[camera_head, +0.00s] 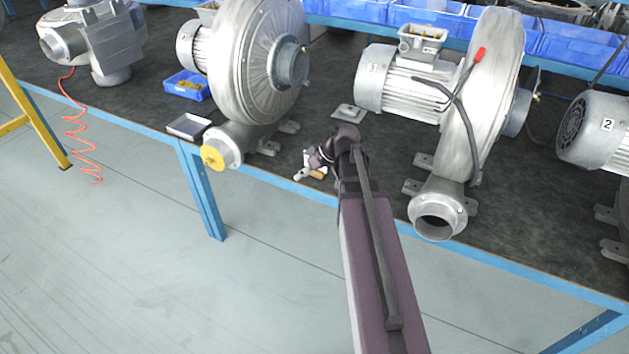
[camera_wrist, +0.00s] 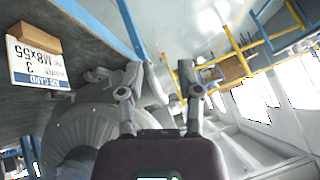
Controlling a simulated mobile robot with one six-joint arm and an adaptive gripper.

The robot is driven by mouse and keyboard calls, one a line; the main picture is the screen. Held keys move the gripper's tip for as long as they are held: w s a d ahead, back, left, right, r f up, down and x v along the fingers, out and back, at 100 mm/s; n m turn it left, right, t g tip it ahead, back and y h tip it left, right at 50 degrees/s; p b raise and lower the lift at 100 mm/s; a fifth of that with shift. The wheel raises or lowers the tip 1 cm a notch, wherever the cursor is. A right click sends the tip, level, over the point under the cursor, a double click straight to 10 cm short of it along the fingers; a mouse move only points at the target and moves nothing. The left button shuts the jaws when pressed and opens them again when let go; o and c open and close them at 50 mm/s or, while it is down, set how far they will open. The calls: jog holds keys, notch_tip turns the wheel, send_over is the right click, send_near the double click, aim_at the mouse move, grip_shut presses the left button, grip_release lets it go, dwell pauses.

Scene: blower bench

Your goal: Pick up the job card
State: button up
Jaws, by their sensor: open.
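The job card is a white card (camera_wrist: 38,66) with a blue strip and black print, upside down at the left of the wrist view. It stands against a small brown block (camera_wrist: 34,35) on the dark bench top. My gripper (camera_wrist: 160,62) is open, with nothing between its fingers; the card lies to the left of them. In the head view my arm reaches over the bench's front edge, and the brown block (camera_head: 318,174) shows just below my wrist. The card itself is hard to make out there.
Large grey blowers stand on both sides, one (camera_head: 262,62) left of my arm and one (camera_head: 492,95) right. A grey tray (camera_head: 188,126) and a blue bin (camera_head: 187,85) sit further left. The blue bench edge (camera_head: 270,183) runs below. The floor in front is clear.

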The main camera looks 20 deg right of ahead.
jog(key=w+d+f+n+t+b, duration=0.1)
jog(key=w+d+t+b, duration=0.1)
jog(key=d, duration=0.7)
jog(key=w+d+f+n+t+y+b, duration=0.1)
jog(key=w+d+f+t+b, duration=0.1)
jog(key=d+t+b, duration=0.2)
jog(key=d+b, duration=0.3)
jog(key=d, duration=0.2)
jog(key=shift+f+n+t+y, duration=0.2)
jog(key=shift+n+t+y, duration=0.1)
jog(key=shift+w, duration=0.1)
jog(key=b, duration=0.4)
send_over(320, 173)
jog(key=s+d, duration=0.1)
jog(key=d, duration=0.1)
jog(key=shift+d+f, duration=0.1)
jog(key=shift+f, duration=1.55)
jog(key=shift+b+x, duration=0.7)
jog(key=shift+x, duration=1.9)
jog(key=shift+w, duration=0.1)
